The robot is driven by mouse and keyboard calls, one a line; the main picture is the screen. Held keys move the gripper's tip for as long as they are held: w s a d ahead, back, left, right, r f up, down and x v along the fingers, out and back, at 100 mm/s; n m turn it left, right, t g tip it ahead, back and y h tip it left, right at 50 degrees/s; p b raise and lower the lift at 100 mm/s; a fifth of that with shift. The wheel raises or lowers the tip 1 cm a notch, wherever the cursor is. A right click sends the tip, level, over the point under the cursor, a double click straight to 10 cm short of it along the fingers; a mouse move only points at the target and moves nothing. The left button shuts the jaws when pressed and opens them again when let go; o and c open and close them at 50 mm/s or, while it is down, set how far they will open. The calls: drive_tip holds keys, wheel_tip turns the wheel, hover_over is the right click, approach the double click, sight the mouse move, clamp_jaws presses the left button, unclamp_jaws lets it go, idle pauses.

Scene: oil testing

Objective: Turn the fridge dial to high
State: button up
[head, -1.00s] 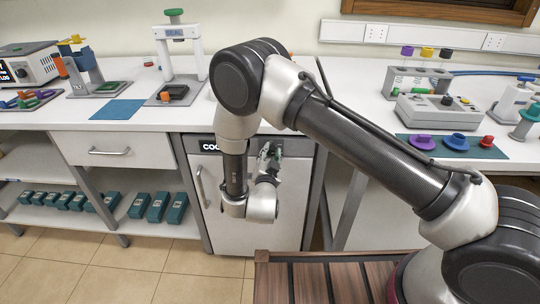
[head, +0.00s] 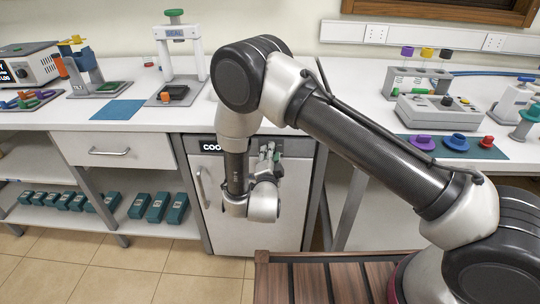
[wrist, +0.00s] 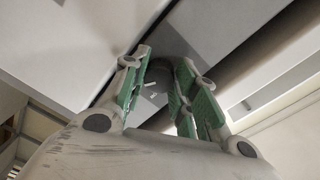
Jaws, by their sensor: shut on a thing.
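The white fridge (head: 286,221) stands under the counter, with a dark "COO…" label (head: 208,145) at its top left and a handle (head: 202,187) on its left side. My gripper (head: 270,153) is at the fridge's upper front, and my arm hides part of it. In the wrist view, my gripper (wrist: 160,85) has its green-padded fingers on either side of a dark round dial (wrist: 158,72). The fingers are shut on it. A small white mark shows near the dial, but its setting cannot be read. The dial is not clear in the head view.
The counter above holds a press stand (head: 175,60), a blue mat (head: 118,110) and a grey testing device (head: 437,112). A drawer (head: 110,150) and a shelf with teal boxes (head: 157,207) are left of the fridge. A wooden slatted surface (head: 335,280) lies in front.

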idle(0.3)
drive_tip(key=o, duration=1)
drive_tip(key=s, duration=0.7)
drive_tip(key=shift+s+a+r, duration=0.1)
drive_tip(key=shift+s+a, duration=0.05)
drive_tip(key=shift+s, duration=0.1)
